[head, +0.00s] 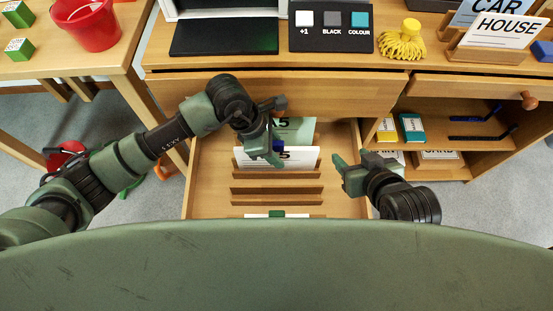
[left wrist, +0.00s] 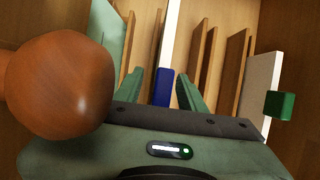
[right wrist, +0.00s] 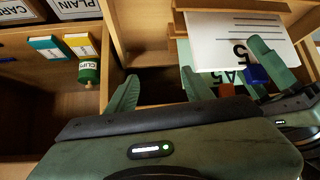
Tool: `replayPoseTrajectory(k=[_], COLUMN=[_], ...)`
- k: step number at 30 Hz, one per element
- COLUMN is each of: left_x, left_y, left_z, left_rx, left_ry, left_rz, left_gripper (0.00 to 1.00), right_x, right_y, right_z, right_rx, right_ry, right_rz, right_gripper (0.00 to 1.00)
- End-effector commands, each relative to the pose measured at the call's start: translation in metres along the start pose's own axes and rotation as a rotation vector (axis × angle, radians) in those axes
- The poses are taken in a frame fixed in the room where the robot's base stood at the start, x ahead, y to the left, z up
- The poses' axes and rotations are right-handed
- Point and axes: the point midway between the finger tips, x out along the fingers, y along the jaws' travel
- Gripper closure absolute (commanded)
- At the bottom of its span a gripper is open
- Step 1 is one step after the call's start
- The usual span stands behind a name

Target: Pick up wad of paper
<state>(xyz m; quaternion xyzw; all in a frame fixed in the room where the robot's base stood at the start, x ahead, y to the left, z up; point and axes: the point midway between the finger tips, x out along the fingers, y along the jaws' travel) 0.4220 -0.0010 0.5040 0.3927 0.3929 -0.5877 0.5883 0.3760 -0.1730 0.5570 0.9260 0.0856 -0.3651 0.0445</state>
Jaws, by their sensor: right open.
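I cannot make out a wad of paper in any view. My left gripper (head: 262,152) is over the open drawer (head: 210,170), at a white card (head: 300,157) standing in a wooden slot. In the left wrist view its fingers (left wrist: 158,82) are apart, with the card's blue tab (left wrist: 164,90) between them and gaps beside it. My right gripper (head: 342,172) is above the drawer's right side. In the right wrist view its fingers (right wrist: 158,82) are open and empty, with the card (right wrist: 220,40) to their right.
A green card (head: 295,130) stands behind the white one. Wooden dividers (head: 277,190) cross the drawer; a card with a green tab (head: 277,214) is at its front. The desk holds a yellow tasselled item (head: 402,45) and a label panel (head: 331,32). A red bucket (head: 88,25) stands at left.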

Motion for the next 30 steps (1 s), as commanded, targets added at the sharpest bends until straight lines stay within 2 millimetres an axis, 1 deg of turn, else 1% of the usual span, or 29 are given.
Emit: replayPoseTrajectory(k=[5,6,8,9,30], left_x=[-0.0003,-0.0003,-0.0004,-0.0004,-0.0008], left_y=[0.0,0.0,0.0,0.0,0.0002], left_z=[0.0001,0.0001,0.0001,0.0001,0.0001], left_rx=[0.0,0.0,0.0,0.0,0.0], left_ry=[0.0,0.0,0.0,0.0,0.0], left_rz=[0.0,0.0,0.0,0.0,0.001], left_gripper=[0.6,0.71,0.88,0.99,1.0], right_x=[-0.0001,-0.0001,-0.0001,-0.0001,-0.0002], right_y=[-0.0001,-0.0001,-0.0001,0.0,0.0], right_z=[-0.0002,-0.0002,-0.0001,0.0,0.0001], right_rx=[0.0,0.0,0.0,0.0,0.0], right_ry=[0.0,0.0,-0.001,-0.001,-0.002], right_rz=[0.0,0.0,0.0,0.0,0.0], right_gripper=[0.48,0.48,0.48,0.48,0.48])
